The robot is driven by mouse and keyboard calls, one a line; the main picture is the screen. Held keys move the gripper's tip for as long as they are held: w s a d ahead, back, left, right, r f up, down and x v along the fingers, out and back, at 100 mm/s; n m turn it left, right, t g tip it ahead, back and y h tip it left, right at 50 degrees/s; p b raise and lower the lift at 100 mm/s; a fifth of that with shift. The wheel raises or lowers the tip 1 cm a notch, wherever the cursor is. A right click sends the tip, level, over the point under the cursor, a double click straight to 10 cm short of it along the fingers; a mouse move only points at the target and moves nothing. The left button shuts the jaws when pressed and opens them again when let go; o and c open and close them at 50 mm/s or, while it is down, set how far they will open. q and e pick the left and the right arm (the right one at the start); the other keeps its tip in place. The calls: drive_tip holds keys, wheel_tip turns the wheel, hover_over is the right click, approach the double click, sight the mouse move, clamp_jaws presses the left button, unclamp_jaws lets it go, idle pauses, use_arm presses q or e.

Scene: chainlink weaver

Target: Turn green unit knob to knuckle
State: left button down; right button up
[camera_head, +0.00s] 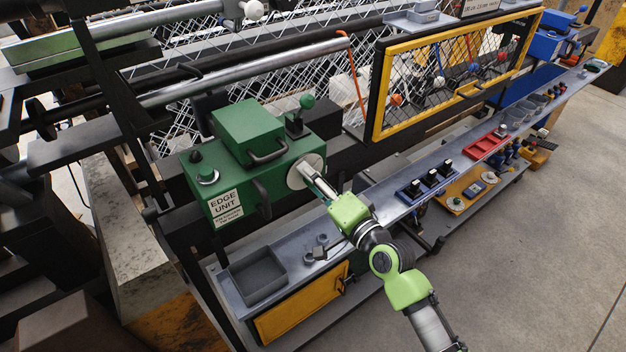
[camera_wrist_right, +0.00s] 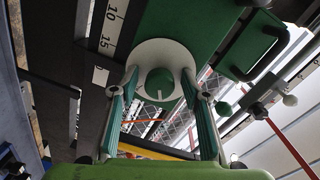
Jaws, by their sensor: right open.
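The green edge unit (camera_head: 225,205) stands on the left of the metal shelf, with a white dial disc (camera_head: 297,176) on its right face. In the right wrist view the white dial (camera_wrist_right: 148,52) carries a round green knob (camera_wrist_right: 160,80) with a short white pointer line toward the bottom of the picture. My right gripper (camera_wrist_right: 160,74) is open, its fingertips at the disc on both sides of the knob; I cannot tell whether they touch it. In the head view the gripper (camera_head: 308,173) hides the knob. No position label is readable. My left gripper is out of view.
A green lever knob (camera_head: 307,102) rises from the unit's top right. A grey tray (camera_head: 257,277) sits on the shelf's near end. A yellow-framed mesh guard (camera_head: 377,95) stands right of the unit. The floor (camera_head: 540,240) at the right is clear.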

drive_tip(key=v, duration=1.2)
drive_tip(key=d+f+n+g+h+b, duration=0.15)
drive_tip(key=d+f, duration=0.25)
drive_tip(key=f, duration=0.9)
drive_tip(key=d+f+g+h, duration=0.1)
drive_tip(key=d+f+h, duration=0.2)
drive_tip(key=f, duration=0.9)
drive_tip(key=s+d+f+n+g+h+b, duration=0.15)
drive_tip(key=s+f, duration=0.25)
drive_tip(key=f, duration=0.4)
drive_tip(key=s+d+f+g+h, duration=0.1)
drive_tip(key=s+d+f, duration=0.25)
drive_tip(key=f, duration=0.55)
drive_tip(key=s+d+f+n+g+h+b, duration=0.1)
drive_tip(key=s+d+f+n+g+h, duration=0.2)
drive_tip(key=s+f, duration=1.05)
drive_tip(key=s+d+f+n+g, duration=0.1)
drive_tip(key=s+f, duration=0.4)
drive_tip(key=s, duration=0.6)
drive_tip(key=s+d+f+n+g+b, duration=0.1)
drive_tip(key=s+f+g, duration=0.3)
drive_tip(key=s, duration=0.7)
drive_tip(key=shift+s+f+n, duration=0.35)
drive_tip(key=shift+f+n, duration=0.1)
drive_tip(key=shift+n, duration=0.15)
